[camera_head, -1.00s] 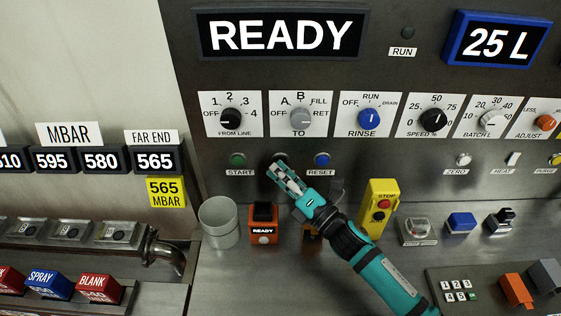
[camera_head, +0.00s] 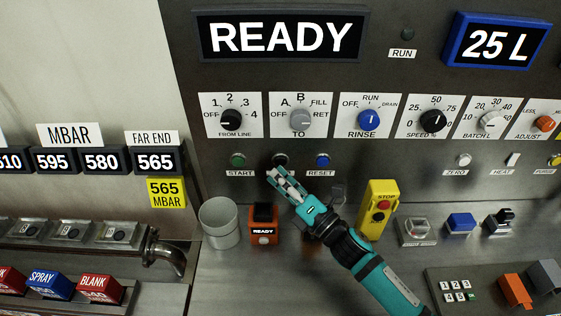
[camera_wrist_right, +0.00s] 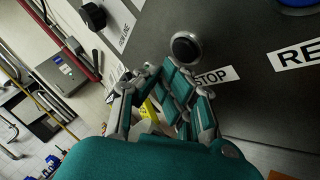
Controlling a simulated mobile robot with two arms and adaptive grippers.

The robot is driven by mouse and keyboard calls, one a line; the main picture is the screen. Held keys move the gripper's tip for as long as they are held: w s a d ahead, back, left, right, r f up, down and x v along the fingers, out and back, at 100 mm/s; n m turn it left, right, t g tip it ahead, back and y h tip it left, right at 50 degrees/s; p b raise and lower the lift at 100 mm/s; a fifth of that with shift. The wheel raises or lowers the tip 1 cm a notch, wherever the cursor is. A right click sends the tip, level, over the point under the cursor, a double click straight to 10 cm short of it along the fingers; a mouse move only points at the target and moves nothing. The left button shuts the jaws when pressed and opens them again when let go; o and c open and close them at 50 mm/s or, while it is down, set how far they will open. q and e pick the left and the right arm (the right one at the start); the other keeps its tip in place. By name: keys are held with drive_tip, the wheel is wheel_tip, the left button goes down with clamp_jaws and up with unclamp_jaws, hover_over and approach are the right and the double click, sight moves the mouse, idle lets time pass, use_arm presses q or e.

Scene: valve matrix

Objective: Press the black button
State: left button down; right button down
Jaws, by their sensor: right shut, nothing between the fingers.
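The black button (camera_head: 280,160) sits on the dark panel between the green START button (camera_head: 238,160) and the blue RESET button (camera_head: 322,160). In the right wrist view the black button (camera_wrist_right: 186,48) is round with a pale rim, beside a STOP label (camera_wrist_right: 212,77). My right gripper (camera_head: 271,174) is shut and empty. The gripper (camera_wrist_right: 178,80) hides part of the label. My left gripper is not in view.
A grey cup (camera_head: 220,224) and an orange READY box (camera_head: 263,224) stand on the bench below. A yellow STOP box (camera_head: 379,210) stands right of my right arm. Several knobs, such as the RINSE knob (camera_head: 368,118), are above the buttons.

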drive_tip(key=shift+s+p, duration=0.4)
drive_tip(key=shift+s, duration=2.15)
